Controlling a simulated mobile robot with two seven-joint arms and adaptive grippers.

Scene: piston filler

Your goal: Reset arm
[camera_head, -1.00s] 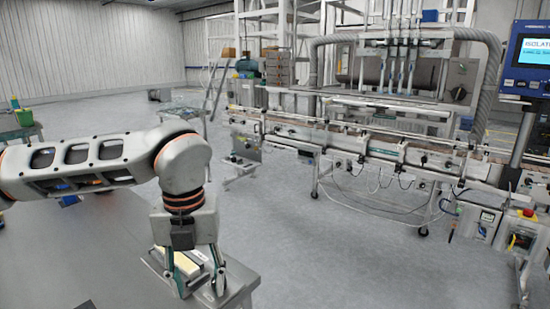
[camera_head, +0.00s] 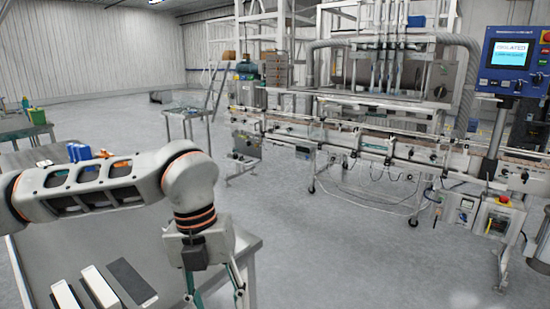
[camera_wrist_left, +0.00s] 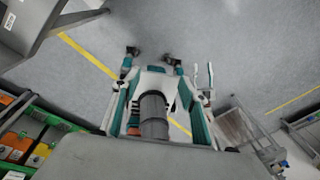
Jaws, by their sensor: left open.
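My left arm comes in from the left in the head view and bends down at the wrist. My left gripper (camera_head: 215,296) hangs at the right edge of the grey table (camera_head: 160,240), its fingertips cut off by the bottom of the picture. In the left wrist view the gripper (camera_wrist_left: 154,60) has its fingers apart, with nothing between them but grey floor. My right gripper is in neither view.
Several flat blocks, one a white block (camera_head: 100,288) and one dark-topped (camera_head: 132,280), lie on the table left of the gripper. The filling machine's conveyor (camera_head: 375,148) and control screen (camera_head: 511,53) stand beyond. Open floor (camera_head: 340,250) lies between.

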